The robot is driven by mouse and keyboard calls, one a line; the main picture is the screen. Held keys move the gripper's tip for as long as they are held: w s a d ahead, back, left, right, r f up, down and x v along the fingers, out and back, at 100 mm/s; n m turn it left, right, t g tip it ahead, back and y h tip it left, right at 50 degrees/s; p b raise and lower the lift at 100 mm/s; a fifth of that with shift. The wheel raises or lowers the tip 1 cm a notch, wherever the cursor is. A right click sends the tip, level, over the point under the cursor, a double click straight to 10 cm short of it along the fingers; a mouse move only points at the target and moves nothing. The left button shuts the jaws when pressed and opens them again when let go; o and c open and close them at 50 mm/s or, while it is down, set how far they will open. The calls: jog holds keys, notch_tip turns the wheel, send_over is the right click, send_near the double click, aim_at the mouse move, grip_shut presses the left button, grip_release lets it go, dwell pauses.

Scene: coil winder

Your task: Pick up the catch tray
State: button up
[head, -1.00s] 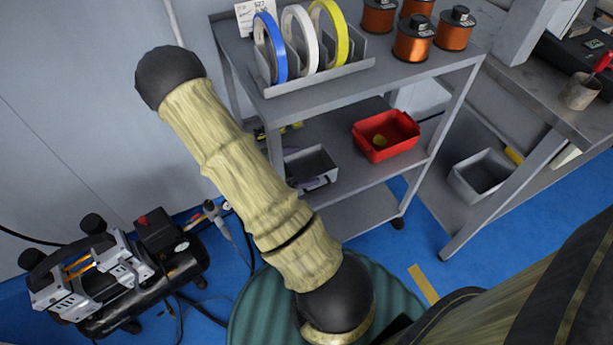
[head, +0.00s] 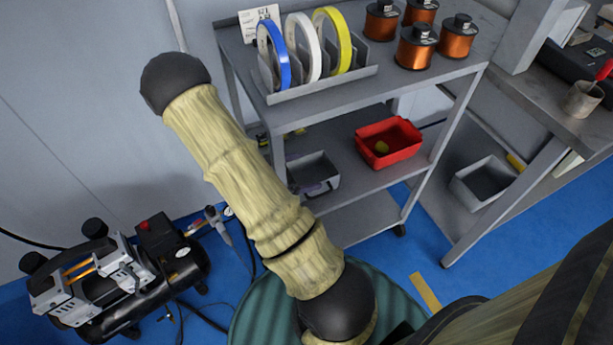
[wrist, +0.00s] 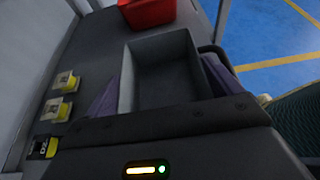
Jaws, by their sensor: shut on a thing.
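The catch tray, a grey open box (head: 314,171), is at the middle shelf of the grey cart, left of a red bin. It looks empty and level in the wrist view (wrist: 165,62). My gripper (wrist: 163,90) is shut on the tray, with a purple finger along its left and right sides. I cannot tell whether the tray touches the shelf.
The red bin (head: 388,144) stands close to the tray, with a yellow thing inside. Small yellow-and-clear items (wrist: 60,95) sit left of the tray. The cart's top shelf (head: 395,80) is above, holding tape rolls and copper spools. Another grey bin (head: 483,180) is further right.

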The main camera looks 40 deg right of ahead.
notch_tip(320, 180, up, 10)
jog(key=p, duration=0.3)
jog(key=shift+p, duration=0.35)
dwell(0.5)
jog(key=w+a+f+n+t+y, duration=0.2)
jog(key=w+a+f+n+t, duration=0.5)
jog(key=a+n+t, duration=0.3)
jog(key=w+a+t, duration=0.1)
jog(key=a, duration=0.1)
jog(key=shift+w+a+t, duration=0.35)
jog(key=shift+t, duration=0.05)
dwell(0.3)
